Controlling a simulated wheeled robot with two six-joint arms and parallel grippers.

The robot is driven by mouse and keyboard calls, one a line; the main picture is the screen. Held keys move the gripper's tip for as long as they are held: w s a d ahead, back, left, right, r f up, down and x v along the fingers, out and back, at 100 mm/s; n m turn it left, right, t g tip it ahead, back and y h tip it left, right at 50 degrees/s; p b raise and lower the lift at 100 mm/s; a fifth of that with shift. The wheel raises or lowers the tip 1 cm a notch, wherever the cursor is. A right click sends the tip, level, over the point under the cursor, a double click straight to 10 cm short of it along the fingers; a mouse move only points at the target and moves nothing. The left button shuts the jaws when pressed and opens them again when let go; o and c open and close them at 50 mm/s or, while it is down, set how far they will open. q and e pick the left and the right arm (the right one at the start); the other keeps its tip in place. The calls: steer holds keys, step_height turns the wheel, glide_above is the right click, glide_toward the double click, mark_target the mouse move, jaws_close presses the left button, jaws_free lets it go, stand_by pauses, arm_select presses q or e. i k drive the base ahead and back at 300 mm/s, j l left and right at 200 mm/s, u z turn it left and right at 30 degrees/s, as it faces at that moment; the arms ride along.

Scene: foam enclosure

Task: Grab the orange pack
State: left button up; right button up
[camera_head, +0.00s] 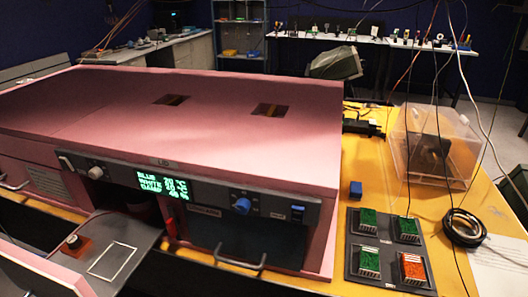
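The orange pack (413,269) sits in the front right spot of a dark tray (392,284) on the yellow table, right of the pink foam enclosure. Green packs fill the tray's other spots: back left (368,221), back right (407,230) and front left (369,261). The orange pack is in plain view with nothing over it. Neither of my grippers is in view.
The pink enclosure (200,105) has a front control panel with a green display (162,185) and a lowered flap (125,248). Thin wires hang overhead.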

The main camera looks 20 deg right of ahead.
mark_target(412, 272)
steer(key=z, duration=1.75)
